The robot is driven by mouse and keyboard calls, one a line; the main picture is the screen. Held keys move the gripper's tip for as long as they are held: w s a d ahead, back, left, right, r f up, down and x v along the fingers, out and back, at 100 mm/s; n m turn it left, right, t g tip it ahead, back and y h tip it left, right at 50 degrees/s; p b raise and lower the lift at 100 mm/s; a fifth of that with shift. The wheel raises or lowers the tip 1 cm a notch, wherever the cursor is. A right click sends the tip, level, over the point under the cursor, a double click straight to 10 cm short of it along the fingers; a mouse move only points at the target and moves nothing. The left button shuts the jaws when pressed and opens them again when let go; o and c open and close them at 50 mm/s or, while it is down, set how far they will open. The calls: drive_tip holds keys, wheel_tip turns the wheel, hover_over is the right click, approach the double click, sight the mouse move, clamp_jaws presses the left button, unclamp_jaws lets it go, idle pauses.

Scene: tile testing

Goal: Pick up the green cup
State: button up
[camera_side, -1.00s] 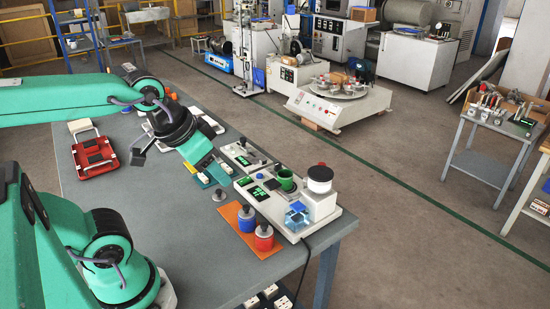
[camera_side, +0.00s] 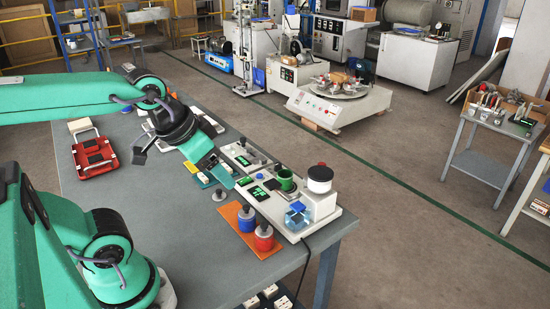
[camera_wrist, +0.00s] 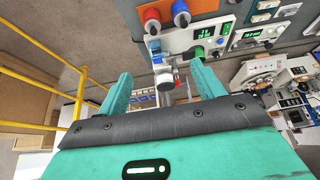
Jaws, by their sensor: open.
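The green cup (camera_side: 286,180) stands upright on the white instrument at the right end of the grey table. It also shows in the wrist view (camera_wrist: 199,52), beyond my right-hand finger. My gripper (camera_side: 226,178) hangs to the left of the cup and apart from it in the side view. In the wrist view my gripper (camera_wrist: 165,82) has its two teal fingers spread wide, with nothing held between them.
The red pot (camera_side: 264,238) and blue pot (camera_side: 246,219) sit on an orange mat (camera_side: 230,214). A red scale (camera_side: 94,156) lies farther left.

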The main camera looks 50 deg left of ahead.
drive_tip(key=w, duration=0.1)
drive_tip(key=m+g, duration=0.3)
drive_tip(key=g, duration=0.3)
hover_over(286, 176)
drive_tip(key=s+d, duration=0.1)
drive_tip(key=d, duration=0.1)
wheel_tip(286, 176, down, 13)
drive_tip(key=shift+s+a+f, duration=0.15)
drive_tip(key=shift+f, duration=0.05)
drive_tip(key=shift+f, duration=0.1)
drive_tip(key=shift+f, duration=1.2)
drive_tip(key=shift+f, duration=0.1)
drive_tip(key=shift+a+f, duration=0.15)
drive_tip(key=shift+f, duration=2.35)
drive_tip(key=shift+c, duration=0.2)
